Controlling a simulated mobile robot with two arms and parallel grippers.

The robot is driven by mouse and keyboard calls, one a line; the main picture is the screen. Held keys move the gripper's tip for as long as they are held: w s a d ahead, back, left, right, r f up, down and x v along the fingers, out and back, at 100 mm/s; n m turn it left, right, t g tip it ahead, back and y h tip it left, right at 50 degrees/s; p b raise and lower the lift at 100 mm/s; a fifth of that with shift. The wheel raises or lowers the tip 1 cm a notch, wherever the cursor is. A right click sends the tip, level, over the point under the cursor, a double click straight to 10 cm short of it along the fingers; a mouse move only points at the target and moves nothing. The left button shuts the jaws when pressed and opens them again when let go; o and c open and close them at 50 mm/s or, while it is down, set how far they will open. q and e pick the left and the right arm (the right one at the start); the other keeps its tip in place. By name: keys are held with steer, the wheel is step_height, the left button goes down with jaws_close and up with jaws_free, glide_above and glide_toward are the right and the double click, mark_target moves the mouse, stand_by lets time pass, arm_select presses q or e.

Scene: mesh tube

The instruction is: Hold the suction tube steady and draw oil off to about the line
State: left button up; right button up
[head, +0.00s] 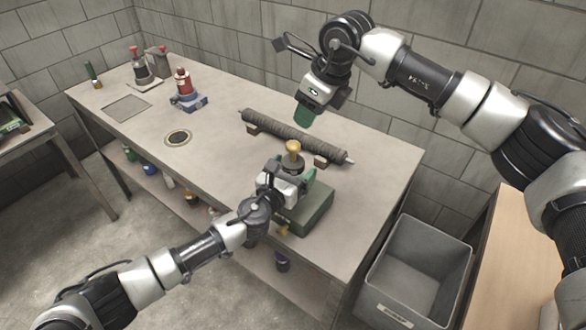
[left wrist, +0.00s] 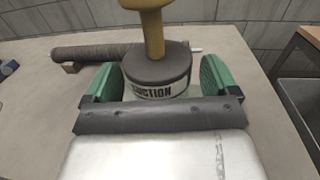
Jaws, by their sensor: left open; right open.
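The suction device, a dark-capped cylinder (head: 292,164) with a gold knob on top, stands upright by a green box (head: 308,208) near the table's right end. In the left wrist view the cylinder (left wrist: 157,72) carries a label ending in "UCTION". My left gripper (head: 289,180) is open, its green pads on either side of the cylinder, with visible gaps. The lower part of the cylinder is hidden behind my gripper. My right gripper (head: 304,117) is open and empty above the table, near the long mesh roll. No oil level or line is visible.
The dark mesh roll (head: 290,134) lies on small wooden blocks behind the suction device. A red-topped item (head: 183,85) on a blue base and a pump-like item (head: 143,68) stand farther left. A grey bin (head: 412,268) is right of the table. The table's front middle is clear.

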arm_select(q)
steer(key=c, duration=1.1)
